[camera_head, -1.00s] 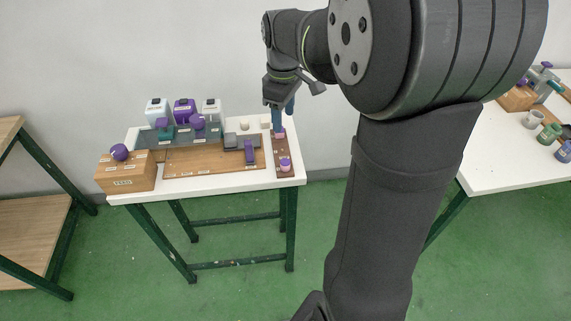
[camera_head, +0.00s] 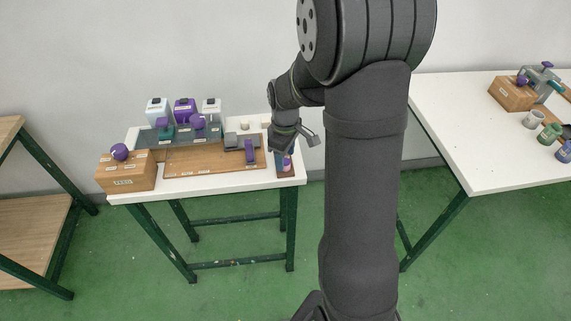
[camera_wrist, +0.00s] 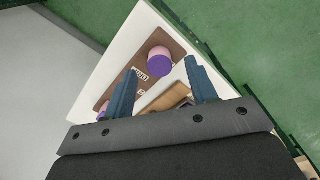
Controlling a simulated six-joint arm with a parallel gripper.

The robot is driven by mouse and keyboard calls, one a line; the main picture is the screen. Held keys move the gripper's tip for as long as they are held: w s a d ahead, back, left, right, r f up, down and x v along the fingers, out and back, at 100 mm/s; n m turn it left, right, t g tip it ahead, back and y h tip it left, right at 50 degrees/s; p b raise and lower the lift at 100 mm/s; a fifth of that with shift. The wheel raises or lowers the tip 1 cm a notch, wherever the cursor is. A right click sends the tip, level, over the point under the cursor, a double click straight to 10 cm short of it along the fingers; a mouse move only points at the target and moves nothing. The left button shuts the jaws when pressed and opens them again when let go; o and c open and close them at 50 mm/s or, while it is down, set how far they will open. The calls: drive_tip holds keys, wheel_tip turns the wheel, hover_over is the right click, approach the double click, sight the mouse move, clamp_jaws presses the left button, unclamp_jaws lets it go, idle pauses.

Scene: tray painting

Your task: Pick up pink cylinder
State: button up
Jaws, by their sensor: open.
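The pink cylinder (camera_wrist: 159,63) has a purple face and stands on a brown board (camera_wrist: 178,41) in the wrist view. My gripper (camera_wrist: 160,68) is open, with one blue finger on each side of the line to the cylinder. The cylinder appears just beyond the fingertips, and I see no contact. In the head view my gripper (camera_head: 283,167) is over the front end of the board at the table's right edge. It partly hides the pink cylinder (camera_head: 289,161) there.
The white table (camera_head: 228,181) also holds a cardboard box (camera_head: 126,176), a wooden tray (camera_head: 195,166), a purple upright block (camera_head: 249,152) and several bottles at the back. A second white table (camera_head: 440,100) stands to the right.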

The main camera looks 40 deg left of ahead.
wheel_tip(320, 180, down, 2)
drive_tip(key=shift+f, duration=0.25)
drive_tip(key=c, duration=1)
drive_tip(key=shift+r, duration=0.1)
